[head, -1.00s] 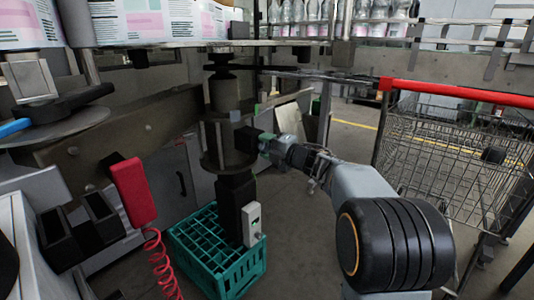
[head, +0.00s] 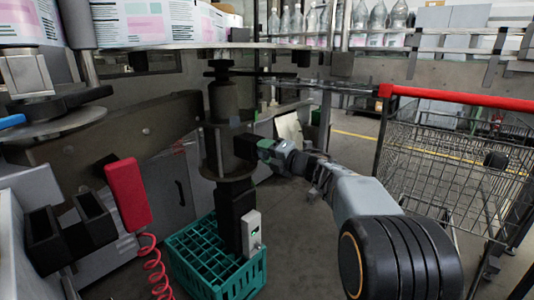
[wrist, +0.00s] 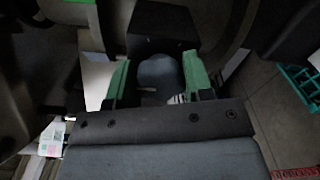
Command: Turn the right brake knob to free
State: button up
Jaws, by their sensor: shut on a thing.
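The right brake knob (wrist: 160,75) looks like a rounded grey-blue piece in the wrist view, in front of a black block. My gripper (wrist: 157,64) has its two green fingers on either side of it, shut on it. In the head view my gripper (head: 266,150) reaches in from the right to the black block (head: 245,147) on the side of the dark reel column (head: 221,135). The knob is hidden by the gripper there. I cannot tell the knob's turn angle or read any marking.
A green crate (head: 190,262) stands on the floor below the column. A red handset (head: 127,194) with a coiled cord hangs at the left. A wire trolley (head: 460,150) with a red handle stands at the right. Bottles (head: 377,18) line the conveyor behind.

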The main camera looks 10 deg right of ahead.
jog(key=shift+r, duration=0.1)
jog(key=o, duration=0.9)
jog(key=shift+p+v, duration=1.75)
jog(key=shift+v, duration=5.15)
